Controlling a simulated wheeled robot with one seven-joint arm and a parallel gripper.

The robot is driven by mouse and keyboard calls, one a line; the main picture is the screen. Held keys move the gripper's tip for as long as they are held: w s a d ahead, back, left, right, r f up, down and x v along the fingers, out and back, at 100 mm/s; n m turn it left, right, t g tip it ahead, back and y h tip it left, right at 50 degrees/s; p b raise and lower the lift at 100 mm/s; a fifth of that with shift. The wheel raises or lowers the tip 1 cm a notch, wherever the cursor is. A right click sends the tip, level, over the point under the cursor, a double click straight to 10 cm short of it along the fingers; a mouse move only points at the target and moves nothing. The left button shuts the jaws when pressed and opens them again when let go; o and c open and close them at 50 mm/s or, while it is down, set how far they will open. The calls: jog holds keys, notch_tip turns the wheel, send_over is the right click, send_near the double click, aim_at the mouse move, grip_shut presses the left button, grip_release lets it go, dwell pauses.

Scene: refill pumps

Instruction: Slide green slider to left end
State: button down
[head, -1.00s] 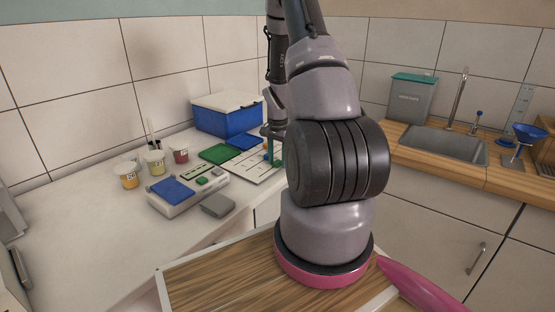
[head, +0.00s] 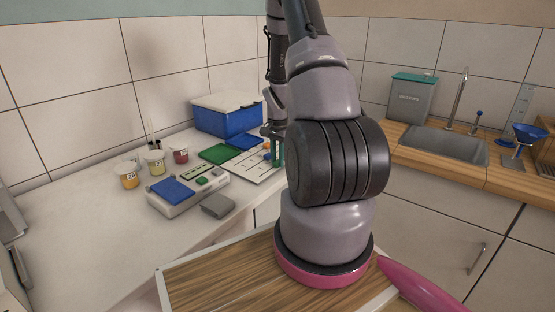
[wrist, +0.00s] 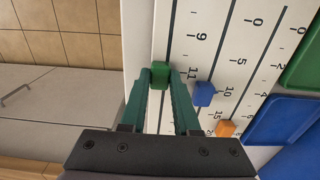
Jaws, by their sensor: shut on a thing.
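The green slider (wrist: 160,70) shows in the wrist view on the leftmost of the ruled tracks of a white scale board (wrist: 245,45). My gripper (wrist: 160,78) has its two green fingers closed on either side of the slider, touching it. In the head view my gripper (head: 278,153) is over the right part of the board (head: 258,171), partly hidden by my arm. The green slider cannot be made out there.
In the wrist view a blue slider (wrist: 204,93) and an orange slider (wrist: 226,128) sit on the neighbouring tracks, right of my fingers. Green and blue trays (head: 220,153) lie beside the board. A blue box (head: 228,118) stands behind, and a scale (head: 188,194) in front.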

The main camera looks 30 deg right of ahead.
aim_at(264, 176)
jog(key=shift+a, duration=0.1)
dwell(0.7)
jog(key=s+a, duration=0.1)
jog(key=a, duration=0.1)
jog(key=s+a, duration=0.1)
jog(key=a, duration=0.1)
jog(key=s+a, duration=0.1)
jog(key=a, duration=0.2)
jog(key=shift+a, duration=0.1)
jog(key=c, duration=0.6)
grip_release()
jog(key=shift+c, duration=0.2)
notch_tip(264, 176, up, 11)
jog(key=shift+f, duration=0.1)
